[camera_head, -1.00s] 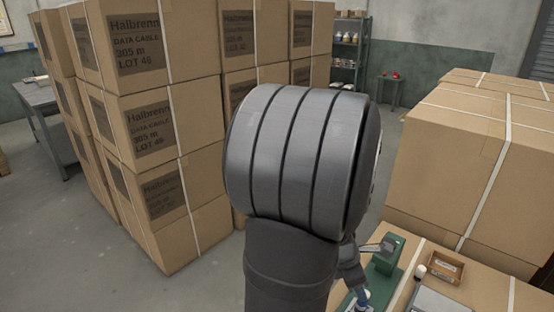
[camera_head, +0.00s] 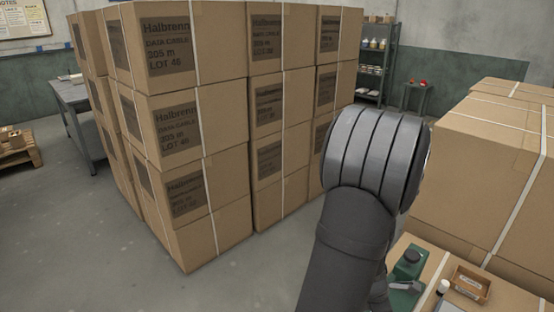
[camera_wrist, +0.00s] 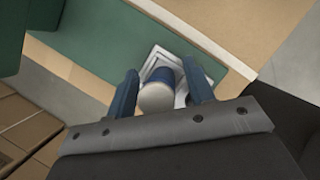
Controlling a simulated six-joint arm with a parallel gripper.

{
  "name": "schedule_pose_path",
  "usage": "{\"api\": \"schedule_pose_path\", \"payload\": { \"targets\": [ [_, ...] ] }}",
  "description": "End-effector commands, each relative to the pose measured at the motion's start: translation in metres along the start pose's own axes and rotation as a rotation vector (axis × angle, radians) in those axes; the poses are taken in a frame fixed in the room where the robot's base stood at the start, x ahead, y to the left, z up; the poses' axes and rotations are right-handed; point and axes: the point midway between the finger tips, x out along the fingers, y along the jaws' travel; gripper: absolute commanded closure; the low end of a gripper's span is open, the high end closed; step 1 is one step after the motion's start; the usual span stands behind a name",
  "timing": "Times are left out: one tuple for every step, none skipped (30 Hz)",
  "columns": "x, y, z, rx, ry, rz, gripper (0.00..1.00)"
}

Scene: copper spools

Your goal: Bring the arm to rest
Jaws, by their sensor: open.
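My gripper (camera_wrist: 162,90) shows in the wrist view with its two blue fingers apart. A short cylinder with a white end and a blue side (camera_wrist: 158,97) shows between the fingers, with a gap to at least one of them. I cannot tell how far below the fingertips it is. Behind it is a pale square, stepped plate (camera_wrist: 183,58) on a green surface (camera_wrist: 95,50). In the head view my dark arm hides the gripper, reaching up from the bottom right of centre.
Tall stacks of cartons (camera_head: 205,130) stand left of my arm, more cartons (camera_head: 490,160) at right. A green device (camera_head: 408,263) and small wooden tray (camera_head: 471,284) are on a carton-coloured surface at lower right. A table (camera_head: 78,110) and shelf (camera_head: 376,62) stand behind. Floor at lower left is clear.

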Motion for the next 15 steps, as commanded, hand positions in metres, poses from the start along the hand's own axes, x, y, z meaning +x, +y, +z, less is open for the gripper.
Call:
{"api": "schedule_pose_path", "payload": {
  "targets": [
    [0.0,0.0,0.0,0.0,0.0,0.0,0.52],
    [0.0,0.0,0.0,0.0,0.0,0.0,0.52],
    [0.0,0.0,0.0,0.0,0.0,0.0,0.52],
    [0.0,0.0,0.0,0.0,0.0,0.0,0.52],
    [0.0,0.0,0.0,0.0,0.0,0.0,0.52],
    [0.0,0.0,0.0,0.0,0.0,0.0,0.52],
    [-0.001,0.0,0.0,0.0,0.0,0.0,0.52],
    [-0.001,0.0,0.0,0.0,0.0,0.0,0.52],
    [-0.002,0.0,0.001,0.0,0.0,0.0,0.52],
    [-0.003,0.0,0.001,0.0,0.0,0.001,0.52],
    [-0.005,0.0,0.001,0.001,-0.001,0.001,0.52],
    [-0.008,0.0,0.002,0.001,-0.001,0.001,0.52],
    [-0.01,0.0,0.002,0.0,-0.002,0.001,0.52],
    [-0.013,0.001,0.002,0.0,-0.002,0.001,0.52],
    [-0.018,0.001,0.002,0.0,-0.003,0.002,0.52]
  ]
}}
